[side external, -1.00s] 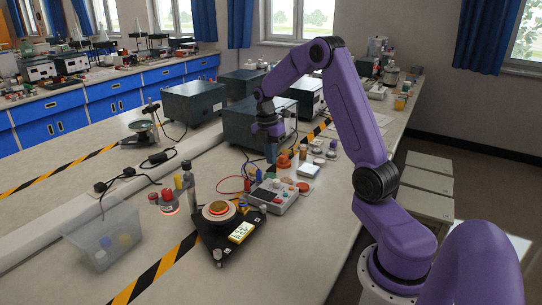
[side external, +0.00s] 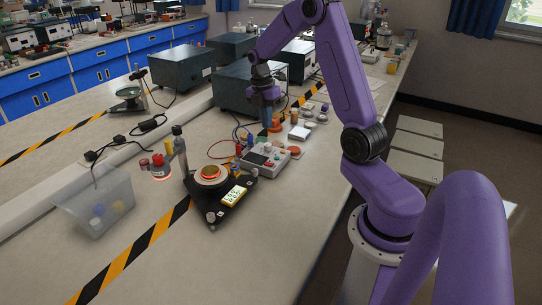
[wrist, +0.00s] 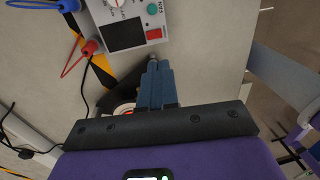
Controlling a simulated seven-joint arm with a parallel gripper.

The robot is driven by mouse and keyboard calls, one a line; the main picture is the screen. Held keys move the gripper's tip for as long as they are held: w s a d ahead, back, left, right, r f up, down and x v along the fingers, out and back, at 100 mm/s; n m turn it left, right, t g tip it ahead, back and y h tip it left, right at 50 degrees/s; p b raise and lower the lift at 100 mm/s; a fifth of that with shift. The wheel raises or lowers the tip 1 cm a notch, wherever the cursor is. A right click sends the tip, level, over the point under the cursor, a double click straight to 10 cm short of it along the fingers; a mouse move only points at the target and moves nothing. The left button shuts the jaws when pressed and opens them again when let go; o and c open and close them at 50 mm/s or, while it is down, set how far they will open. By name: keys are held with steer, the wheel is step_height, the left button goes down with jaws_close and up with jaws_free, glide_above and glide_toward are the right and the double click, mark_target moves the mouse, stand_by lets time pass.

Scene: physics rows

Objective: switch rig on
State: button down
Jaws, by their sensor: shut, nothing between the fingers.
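A grey control box (side external: 265,160) stands on the bench with a dark screen, a knob and coloured buttons on its top. In the wrist view the box (wrist: 100,22) shows a white knob (wrist: 114,3), a teal button (wrist: 153,8) and a red button (wrist: 154,33). My gripper (side external: 267,122) is shut and empty above the bench, beyond the box in the side view. In the wrist view its fingertips (wrist: 154,64) appear just below the box's edge.
Dark instrument cases (side external: 250,88) stand behind my gripper. Red and blue cables lie left of the box. The bench front is clear.

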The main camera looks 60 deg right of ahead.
mark_target(272, 164)
steer(key=f, duration=0.4)
steer(key=s+f, duration=0.1)
steer(key=f, duration=0.8)
steer(key=shift+s+f, duration=0.3)
steer(key=shift+s, duration=0.05)
steer(key=shift+s+f, duration=0.1)
steer(key=shift+f, duration=0.1)
steer(key=shift+w+r, duration=0.15)
steer(key=shift+w, duration=0.7)
